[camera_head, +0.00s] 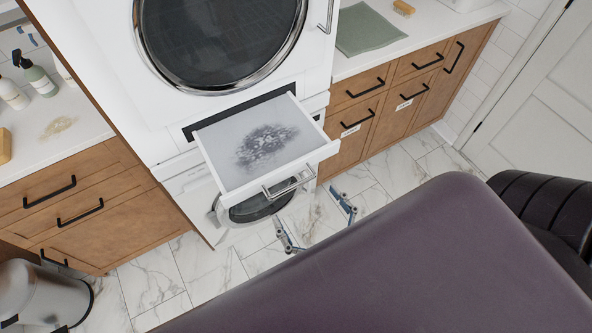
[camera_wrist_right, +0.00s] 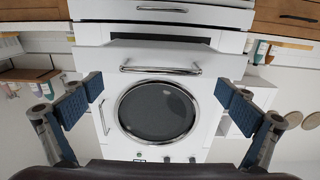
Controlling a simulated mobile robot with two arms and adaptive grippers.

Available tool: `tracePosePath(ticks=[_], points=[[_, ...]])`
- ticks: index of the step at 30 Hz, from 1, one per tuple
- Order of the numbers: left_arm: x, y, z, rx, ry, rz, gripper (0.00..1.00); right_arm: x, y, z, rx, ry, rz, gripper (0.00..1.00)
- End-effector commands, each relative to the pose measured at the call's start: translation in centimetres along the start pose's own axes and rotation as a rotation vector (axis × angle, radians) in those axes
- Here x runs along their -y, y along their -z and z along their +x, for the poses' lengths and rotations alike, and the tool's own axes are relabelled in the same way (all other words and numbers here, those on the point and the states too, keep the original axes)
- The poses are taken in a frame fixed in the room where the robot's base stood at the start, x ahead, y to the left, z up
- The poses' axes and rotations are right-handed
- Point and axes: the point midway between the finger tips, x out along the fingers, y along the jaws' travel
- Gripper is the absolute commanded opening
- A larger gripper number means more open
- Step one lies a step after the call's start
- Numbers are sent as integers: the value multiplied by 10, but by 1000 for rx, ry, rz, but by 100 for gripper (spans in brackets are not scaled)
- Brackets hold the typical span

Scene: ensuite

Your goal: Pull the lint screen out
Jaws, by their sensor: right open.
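The lint screen (camera_head: 222,161) is a white framed tray with a grey patch of lint on its mesh. In the head view it sticks out of a slot in the upper white machine, with a chrome bar handle (camera_head: 288,186) on its front. The handle also shows in the right wrist view (camera_wrist_right: 160,70). My right gripper (camera_head: 315,222) is open and empty, its blue-padded fingers spread below and in front of the handle, apart from it. In the wrist view the fingers (camera_wrist_right: 160,90) stand at either side. My left gripper is not in view.
A lower machine with a round door (camera_wrist_right: 157,111) sits under the screen. Wooden cabinets (camera_head: 105,205) with black handles flank the machines. A trash bin (camera_head: 40,290) stands at lower left. Marble floor (camera_head: 150,285) is clear in front. A green towel (camera_head: 366,30) lies on the right counter.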

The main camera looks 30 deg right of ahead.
Motion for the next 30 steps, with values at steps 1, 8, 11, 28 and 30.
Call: tracePosePath(ticks=[1,8,11,28,30], points=[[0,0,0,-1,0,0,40,0,-2,-13,5,1,0,100],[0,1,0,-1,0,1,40,-1,-1,-53,2,-1,-1,100],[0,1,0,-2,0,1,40,-1,0,-63,0,-1,-1,100],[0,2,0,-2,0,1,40,-1,0,-68,-1,-1,0,100],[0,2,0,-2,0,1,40,-1,0,-68,-1,-1,0,100]])
